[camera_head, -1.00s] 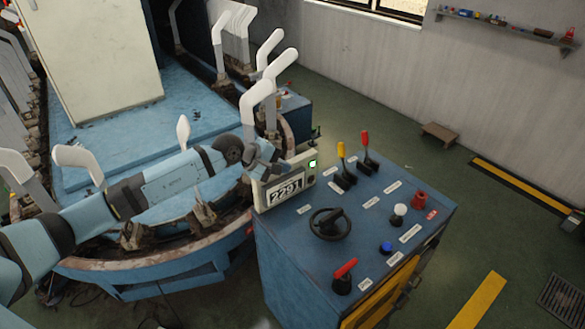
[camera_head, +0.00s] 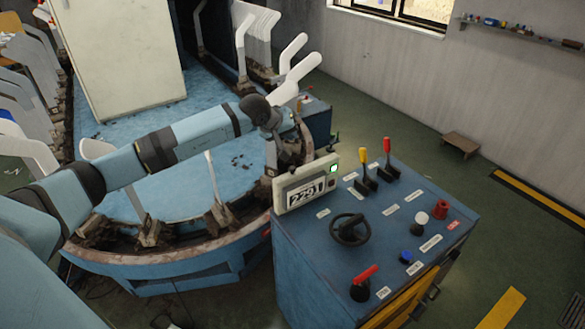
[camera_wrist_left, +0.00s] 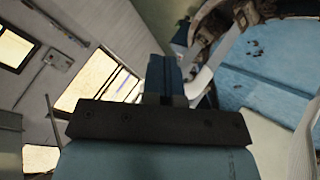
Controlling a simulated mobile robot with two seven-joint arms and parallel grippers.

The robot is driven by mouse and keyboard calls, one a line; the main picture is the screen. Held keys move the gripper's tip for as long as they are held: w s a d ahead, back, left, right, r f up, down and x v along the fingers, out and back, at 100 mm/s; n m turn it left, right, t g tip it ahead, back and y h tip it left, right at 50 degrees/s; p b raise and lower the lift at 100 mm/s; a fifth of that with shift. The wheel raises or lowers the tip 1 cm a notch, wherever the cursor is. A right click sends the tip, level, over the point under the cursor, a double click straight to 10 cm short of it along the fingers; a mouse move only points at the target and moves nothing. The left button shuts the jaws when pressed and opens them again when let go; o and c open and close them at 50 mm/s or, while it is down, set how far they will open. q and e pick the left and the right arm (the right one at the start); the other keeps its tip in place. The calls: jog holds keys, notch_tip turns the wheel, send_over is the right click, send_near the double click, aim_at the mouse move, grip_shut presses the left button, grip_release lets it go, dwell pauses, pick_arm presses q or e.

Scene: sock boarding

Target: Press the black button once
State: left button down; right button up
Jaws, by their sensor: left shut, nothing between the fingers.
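A counter box (camera_head: 307,184) stands upright at the far left edge of the blue control console (camera_head: 308,258). Its display seems to read 2291, and a green light glows at its upper right. A small dark round button (camera_head: 332,182) sits just below that light; it is tiny in the picture. My left gripper (camera_head: 291,122) is behind and above the counter box, near the machine's rim and apart from the button. Its fingertips are hard to make out there. In the left wrist view its fingers (camera_wrist_left: 164,78) are closed together and empty. My right gripper is out of view.
The console top carries yellow and red levers (camera_head: 375,160), a black handwheel (camera_head: 350,229), a white knob (camera_head: 421,219), a blue button (camera_head: 405,257) and a red-handled switch (camera_head: 363,278). Pale upright sock forms (camera_head: 293,75) line the machine behind my left gripper.

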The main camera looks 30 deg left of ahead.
pick_arm(q)
jog(key=b, duration=0.2)
send_over(291, 167)
notch_tip(291, 167, down, 7)
jog(key=shift+a+f+b, duration=0.1)
jog(key=shift+f+b, duration=0.65)
jog(key=shift+b, duration=0.15)
dwell(1.3)
jog(key=shift+f+b, duration=0.35)
jog(key=shift+b, duration=0.25)
